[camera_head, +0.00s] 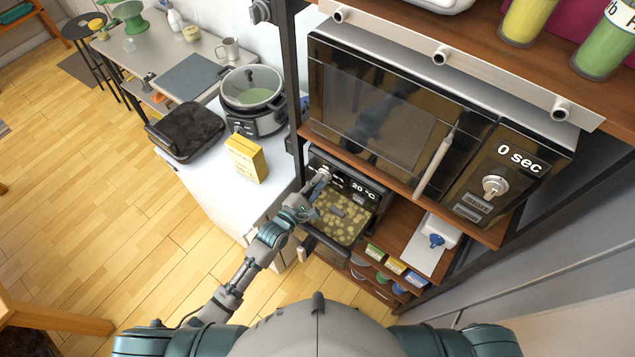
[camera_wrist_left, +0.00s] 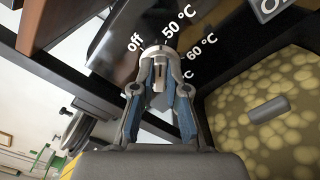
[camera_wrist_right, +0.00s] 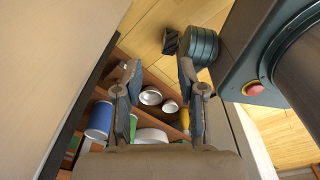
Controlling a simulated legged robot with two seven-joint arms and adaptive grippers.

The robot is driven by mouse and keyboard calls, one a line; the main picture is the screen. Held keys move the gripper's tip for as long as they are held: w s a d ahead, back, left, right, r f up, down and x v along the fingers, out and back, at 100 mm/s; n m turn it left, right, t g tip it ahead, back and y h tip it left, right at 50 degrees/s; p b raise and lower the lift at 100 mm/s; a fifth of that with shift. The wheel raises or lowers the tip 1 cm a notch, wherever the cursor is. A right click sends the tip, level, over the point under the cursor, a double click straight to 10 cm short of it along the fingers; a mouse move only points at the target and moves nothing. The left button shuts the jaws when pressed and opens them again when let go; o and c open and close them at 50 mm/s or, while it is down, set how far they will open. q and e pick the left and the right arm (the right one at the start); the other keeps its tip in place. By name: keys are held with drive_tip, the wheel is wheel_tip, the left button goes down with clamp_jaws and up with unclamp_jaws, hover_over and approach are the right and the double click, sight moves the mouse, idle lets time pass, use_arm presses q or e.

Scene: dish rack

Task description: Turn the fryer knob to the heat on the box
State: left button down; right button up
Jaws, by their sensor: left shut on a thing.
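The fryer (camera_head: 342,215) sits on the shelf under the microwave, with a basket of yellowish food pieces in front. Its panel reads 20 °C. My left gripper (camera_head: 320,180) reaches its front panel. In the left wrist view, my left gripper (camera_wrist_left: 158,80) is shut on the round fryer knob (camera_wrist_left: 158,52), with a finger on each side. Around the knob are the marks off, 50 °C and 60 °C; others are hidden. The yellow box (camera_head: 246,158) stands on the white counter; its writing is too small to read. My right gripper (camera_wrist_right: 160,78) is open and empty.
The microwave (camera_head: 400,120) stands directly above the fryer and shows 0 sec. A multicooker (camera_head: 253,100) and a black closed appliance (camera_head: 186,131) are on the counter. Small boxes (camera_head: 395,265) fill the shelves below right.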

use_arm(q)
drive_tip(key=shift+f, duration=0.3)
drive_tip(key=c, duration=1.1)
unclamp_jaws()
drive_tip(key=shift+w+a+m+b, duration=0.1)
drive_tip(key=shift+m+b, duration=0.2)
drive_tip(key=shift+m, duration=0.4)
drive_tip(key=shift+c, duration=0.2)
drive_tip(key=shift+p+v, duration=0.55)
drive_tip(key=shift+v, duration=0.45)
use_arm(e)
drive_tip(key=shift+w+a+r, duration=0.1)
drive_tip(key=shift+a+r, duration=0.15)
drive_tip(key=shift+a, duration=0.4)
use_arm(q)
drive_tip(key=shift+r, duration=0.15)
drive_tip(key=p+v, duration=0.2)
drive_tip(key=v, duration=0.4)
drive_tip(key=shift+p, duration=0.35)
use_arm(e)
drive_tip(key=r, duration=0.2)
drive_tip(key=shift+a+r, duration=0.25)
drive_tip(key=shift+r, duration=0.1)
